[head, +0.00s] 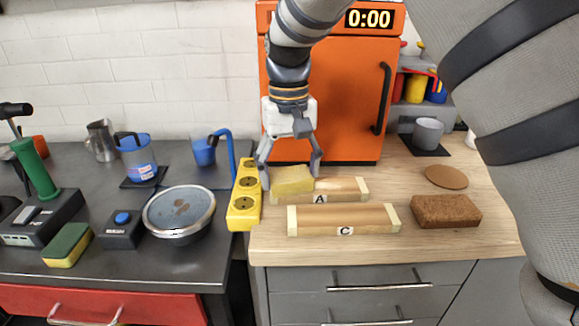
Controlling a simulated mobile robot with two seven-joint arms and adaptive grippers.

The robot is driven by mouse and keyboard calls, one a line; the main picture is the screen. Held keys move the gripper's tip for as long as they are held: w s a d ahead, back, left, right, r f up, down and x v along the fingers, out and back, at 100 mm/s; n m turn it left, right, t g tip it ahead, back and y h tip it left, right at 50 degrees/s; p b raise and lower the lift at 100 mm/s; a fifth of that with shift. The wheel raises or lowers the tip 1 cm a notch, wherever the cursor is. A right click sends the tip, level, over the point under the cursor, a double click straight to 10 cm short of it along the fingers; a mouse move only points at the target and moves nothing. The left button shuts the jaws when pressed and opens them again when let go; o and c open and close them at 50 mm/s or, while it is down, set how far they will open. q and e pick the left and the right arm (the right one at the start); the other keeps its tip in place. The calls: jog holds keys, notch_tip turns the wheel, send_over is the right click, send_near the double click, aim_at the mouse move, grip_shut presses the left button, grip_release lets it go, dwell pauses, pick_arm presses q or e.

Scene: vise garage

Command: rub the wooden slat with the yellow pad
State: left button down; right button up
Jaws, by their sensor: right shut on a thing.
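My right gripper (290,172) reaches down from the top middle and is shut on the yellow pad (293,181). The pad is a pale yellow block, held at the left end of the rear wooden slat marked A (345,185). The pad covers part of that slat's left side; I cannot tell whether it touches the slat. A second wooden slat marked C (345,217) lies in front of it, with pale ends and a brown middle. Both lie on the wooden worktop. My left gripper is not in view.
A yellow power strip (244,195) stands just left of the slats. A brown cork-like block (445,211) and a round brown disc (446,177) lie to the right. An orange cabinet (325,100) stands behind. A metal bowl (180,212) and a yellow-green sponge (67,244) are on the dark counter.

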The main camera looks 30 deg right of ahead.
aim_at(327, 186)
jog(key=shift+s+d+r, duration=0.2)
jog(key=shift+s+d, duration=0.1)
jog(key=shift+d, duration=0.15)
jog(key=shift+s+d+f+p, duration=0.1)
jog(key=shift+s+d, duration=0.45)
jog(key=shift+d, duration=0.4)
jog(key=shift+s+d+f+p, duration=0.1)
jog(key=shift+s+d, duration=0.4)
jog(key=shift+d, duration=0.45)
jog(key=shift+s+d+f+p, duration=0.1)
jog(key=shift+s+d, duration=0.45)
jog(key=shift+d, duration=0.4)
jog(key=shift+s+d+r, duration=0.1)
jog(key=shift+s+d, duration=0.35)
jog(key=shift+d, duration=0.4)
jog(key=shift+s+d, duration=0.45)
jog(key=shift+d, duration=0.35)
jog(key=shift+w+a, duration=0.5)
jog(key=shift+a, duration=0.4)
jog(key=shift+w+a, duration=0.5)
jog(key=shift+a, duration=0.4)
jog(key=shift+w+a, duration=0.6)
jog(key=shift+a, duration=0.45)
jog(key=shift+w+a, duration=0.6)
jog(key=shift+a, duration=0.5)
jog(key=shift+w+a, duration=0.6)
jog(key=shift+a, duration=0.45)
jog(key=shift+r, duration=0.1)
jog(key=shift+r, duration=3)
